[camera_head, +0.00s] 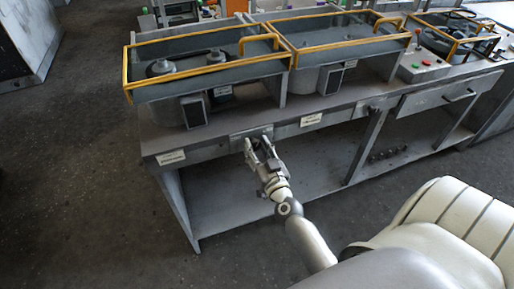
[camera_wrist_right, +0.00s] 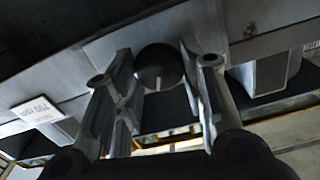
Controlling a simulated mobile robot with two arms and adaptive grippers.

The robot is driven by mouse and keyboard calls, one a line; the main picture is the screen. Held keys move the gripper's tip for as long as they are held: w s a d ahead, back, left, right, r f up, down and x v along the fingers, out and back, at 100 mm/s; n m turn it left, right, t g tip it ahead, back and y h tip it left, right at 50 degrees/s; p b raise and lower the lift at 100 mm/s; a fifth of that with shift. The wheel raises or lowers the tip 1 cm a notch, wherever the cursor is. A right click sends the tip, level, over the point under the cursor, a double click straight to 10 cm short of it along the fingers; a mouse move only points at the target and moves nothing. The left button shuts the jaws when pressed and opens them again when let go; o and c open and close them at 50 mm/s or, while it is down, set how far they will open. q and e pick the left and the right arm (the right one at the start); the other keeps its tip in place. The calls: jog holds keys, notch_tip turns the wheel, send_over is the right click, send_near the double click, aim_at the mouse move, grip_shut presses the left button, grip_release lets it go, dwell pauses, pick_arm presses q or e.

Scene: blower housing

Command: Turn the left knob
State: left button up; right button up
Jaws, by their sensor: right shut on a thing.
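The left knob (camera_wrist_right: 160,68) is a dark round knob with a pale line on its face, on the front panel of the bench. In the right wrist view it sits between the two fingers of my right gripper (camera_wrist_right: 158,85), which is shut on it. In the head view my right gripper (camera_head: 261,150) reaches the front panel (camera_head: 230,146) below the left tray, and its fingers mostly hide the knob. My left gripper is not in view.
The grey bench (camera_head: 345,105) carries yellow-railed trays (camera_head: 200,72). White labels (camera_head: 171,158) mark its front edge. A lower shelf (camera_head: 230,200) lies under it. A control box with buttons (camera_head: 424,66) stands at the right. The floor at the left is clear.

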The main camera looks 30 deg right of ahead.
jog(key=m, duration=0.5)
jog(key=shift+d+m+p, duration=0.1)
jog(key=shift+m+p, duration=0.2)
jog(key=shift+p, duration=0.1)
jog(key=m, duration=0.5)
jog(key=shift+f+m, duration=0.1)
jog(key=shift+m, duration=0.6)
jog(key=o, duration=1)
jog(key=shift+s, duration=0.15)
jog(key=v, duration=1.1)
jog(key=shift+s, duration=0.35)
